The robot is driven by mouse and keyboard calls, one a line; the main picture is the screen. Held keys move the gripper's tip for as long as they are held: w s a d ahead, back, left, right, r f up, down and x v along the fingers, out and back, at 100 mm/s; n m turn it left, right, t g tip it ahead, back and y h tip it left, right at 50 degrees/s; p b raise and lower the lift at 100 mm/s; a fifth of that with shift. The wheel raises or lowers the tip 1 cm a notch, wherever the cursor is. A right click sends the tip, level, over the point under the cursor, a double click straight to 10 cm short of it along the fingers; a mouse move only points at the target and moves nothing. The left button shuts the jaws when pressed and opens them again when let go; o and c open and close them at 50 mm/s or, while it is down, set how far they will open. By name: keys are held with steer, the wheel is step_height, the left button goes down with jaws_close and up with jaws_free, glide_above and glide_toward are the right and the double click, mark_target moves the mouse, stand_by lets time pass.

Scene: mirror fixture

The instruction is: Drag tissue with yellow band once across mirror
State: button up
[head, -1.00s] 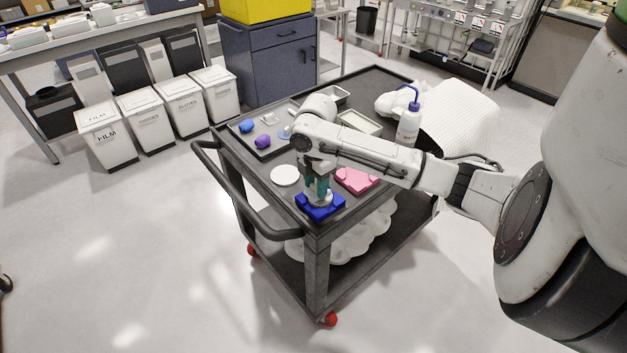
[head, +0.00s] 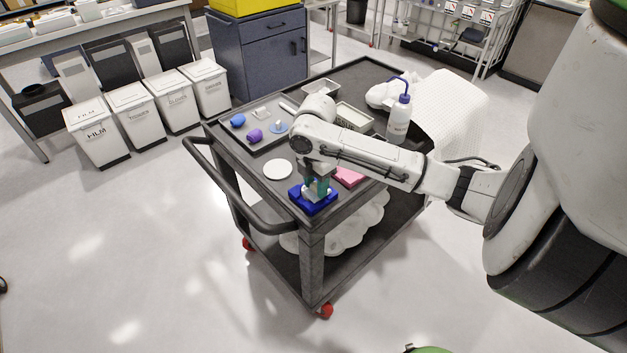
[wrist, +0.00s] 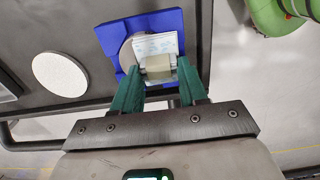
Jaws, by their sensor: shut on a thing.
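A blue fixture (head: 298,197) sits at the near corner of the cart top, and it also shows in the wrist view (wrist: 173,22). A round mirror (wrist: 127,54) lies in it, its left edge showing and the rest covered. A white tissue (wrist: 155,43) with faint lines lies over the mirror. A pale yellowish band or block (wrist: 158,66) shows at its near end, between my fingers. My gripper (wrist: 159,84), with green fingers, is shut on the tissue. In the head view my gripper (head: 317,189) is low over the fixture; contact with the mirror cannot be told.
A white disc (head: 277,169) lies left of the fixture. A pink block (head: 349,177) is to the right, partly behind my arm. Further back are a dark tray with purple (head: 254,135) and blue (head: 238,120) items, and a wash bottle (head: 398,122). The cart handle (head: 226,193) runs along the left.

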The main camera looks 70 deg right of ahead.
steer(key=shift+s+a+r, duration=0.1)
steer(key=shift+s+a, duration=0.1)
steer(key=shift+s, duration=0.15)
steer(key=shift+s, duration=0.1)
steer(key=shift+s+a, duration=0.35)
steer(key=shift+s, duration=0.15)
step_height(320, 180, up, 7)
steer(key=p, duration=0.5)
steer(key=shift+p, duration=0.4)
stand_by(0.7)
